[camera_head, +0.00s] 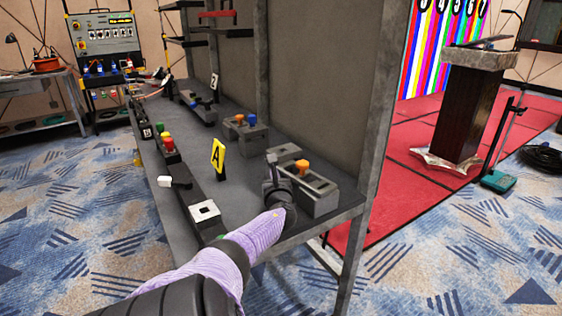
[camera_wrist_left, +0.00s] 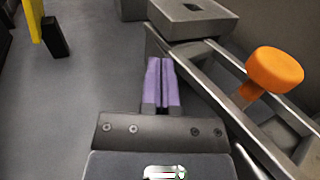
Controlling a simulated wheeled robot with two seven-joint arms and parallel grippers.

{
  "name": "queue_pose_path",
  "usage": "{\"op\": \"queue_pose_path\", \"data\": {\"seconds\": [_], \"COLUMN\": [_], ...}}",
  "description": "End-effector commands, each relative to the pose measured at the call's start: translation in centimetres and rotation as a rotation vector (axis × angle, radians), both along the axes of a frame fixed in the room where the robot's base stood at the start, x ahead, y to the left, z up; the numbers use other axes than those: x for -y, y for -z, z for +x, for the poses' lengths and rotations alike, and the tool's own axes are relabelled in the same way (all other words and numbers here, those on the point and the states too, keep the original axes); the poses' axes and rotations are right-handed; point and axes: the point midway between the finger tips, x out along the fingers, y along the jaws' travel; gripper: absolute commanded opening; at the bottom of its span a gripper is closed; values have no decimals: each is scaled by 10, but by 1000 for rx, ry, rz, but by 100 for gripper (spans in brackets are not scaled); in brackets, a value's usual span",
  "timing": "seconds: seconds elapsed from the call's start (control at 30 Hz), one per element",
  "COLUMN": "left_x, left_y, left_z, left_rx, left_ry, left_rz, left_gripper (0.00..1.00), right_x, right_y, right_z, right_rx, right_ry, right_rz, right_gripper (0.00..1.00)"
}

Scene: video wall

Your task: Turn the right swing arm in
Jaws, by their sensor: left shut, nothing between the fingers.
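My left gripper (camera_head: 271,162) is low over the grey bench, at the left side of a slotted grey block (camera_head: 319,199) with an orange knob (camera_head: 302,166). In the left wrist view its two lavender fingers (camera_wrist_left: 161,62) are together with nothing between them. There the orange knob (camera_wrist_left: 275,72) stands on a slotted frame to the right of the fingers, and a grey block (camera_wrist_left: 190,14) lies beyond the tips. Whether the fingers touch the frame I cannot tell. I cannot tell for certain which part is the right swing arm. My right gripper is not in view.
A yellow A sign (camera_head: 218,156) stands on the bench left of my gripper. A long rail (camera_head: 182,178) with coloured buttons and a white-ended lever (camera_head: 166,182) runs along the bench's left edge. A tall grey panel (camera_head: 322,60) rises behind. Patterned carpet lies left.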

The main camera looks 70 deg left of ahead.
Motion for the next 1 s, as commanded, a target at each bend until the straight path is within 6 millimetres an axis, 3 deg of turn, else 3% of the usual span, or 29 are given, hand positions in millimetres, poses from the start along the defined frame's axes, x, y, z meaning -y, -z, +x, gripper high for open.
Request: {"op": "queue_pose_path", "data": {"seconds": [0.7,0.87,1.0], "left_x": [-4,14,45], "left_y": [-1,-8,-10], "left_z": [4,0,-9], "left_rx": [1,2,3], "left_ry": [0,3,3], "left_rz": [0,-1,-3], "left_gripper": [0,0,0], "right_x": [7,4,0], "right_y": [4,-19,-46], "right_z": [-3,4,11], "right_rx": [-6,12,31], "right_ry": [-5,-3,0], "right_rz": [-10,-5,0], "right_gripper": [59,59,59]}}
